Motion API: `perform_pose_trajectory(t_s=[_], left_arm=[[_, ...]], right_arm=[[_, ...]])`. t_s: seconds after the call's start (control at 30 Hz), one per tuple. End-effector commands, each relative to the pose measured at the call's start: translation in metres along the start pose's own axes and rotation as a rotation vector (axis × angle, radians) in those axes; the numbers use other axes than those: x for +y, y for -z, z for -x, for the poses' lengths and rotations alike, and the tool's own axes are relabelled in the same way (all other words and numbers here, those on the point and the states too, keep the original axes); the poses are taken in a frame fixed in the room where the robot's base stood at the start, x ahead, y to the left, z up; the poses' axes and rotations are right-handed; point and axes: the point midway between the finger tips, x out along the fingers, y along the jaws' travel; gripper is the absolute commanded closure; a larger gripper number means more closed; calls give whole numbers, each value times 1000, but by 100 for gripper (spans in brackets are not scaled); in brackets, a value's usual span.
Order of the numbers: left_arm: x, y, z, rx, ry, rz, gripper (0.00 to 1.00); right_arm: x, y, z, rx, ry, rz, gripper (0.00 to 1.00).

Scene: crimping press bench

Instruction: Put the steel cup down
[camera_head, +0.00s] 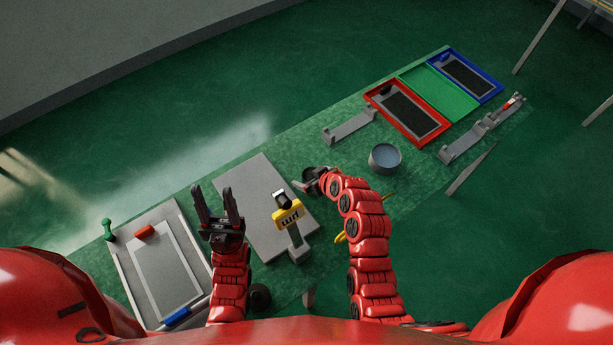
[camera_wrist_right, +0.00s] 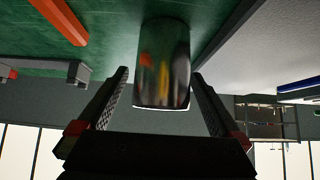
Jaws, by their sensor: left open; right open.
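The steel cup (camera_wrist_right: 162,65) is a shiny, mirror-like cylinder in the right wrist view, between the two fingers of my right gripper (camera_wrist_right: 160,78). A narrow gap shows on each side, so the open fingers do not clasp it. The green surface lies behind it; I cannot tell whether its base touches. In the head view my right gripper (camera_head: 305,181) is low over the bench, just right of the grey plate, and the cup is hard to make out there. My left gripper (camera_head: 218,208) is open and empty, left of the grey plate.
A round grey container (camera_head: 385,159) stands right of my right gripper. A yellow-headed press (camera_head: 289,216) stands between my arms by the grey plate (camera_head: 249,185). Red (camera_head: 433,138), green and blue (camera_head: 491,80) trays are at the far right. A board (camera_head: 130,266) lies left.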

Motion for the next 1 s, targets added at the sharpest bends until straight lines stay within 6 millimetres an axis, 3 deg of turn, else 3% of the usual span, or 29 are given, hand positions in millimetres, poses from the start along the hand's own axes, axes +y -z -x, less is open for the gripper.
perform_pose_trajectory(t_s=[0.07, 0.6, 0.87, 1.0], left_arm=[[0, 0, 0, 0, 0, 0, 50], [0, 0, 0, 0, 0, 0, 50], [0, 0, -1, 0, 0, 0, 50], [0, 1, -6, 0, 0, 0, 50]], right_arm=[[0, 0, 0, -1, 0, 0, 0], [0, -1, 0, -3, 1, 0, 97], [0, 1, 2, -2, 1, 0, 100], [0, 11, 11, -1, 2, 2, 100]])
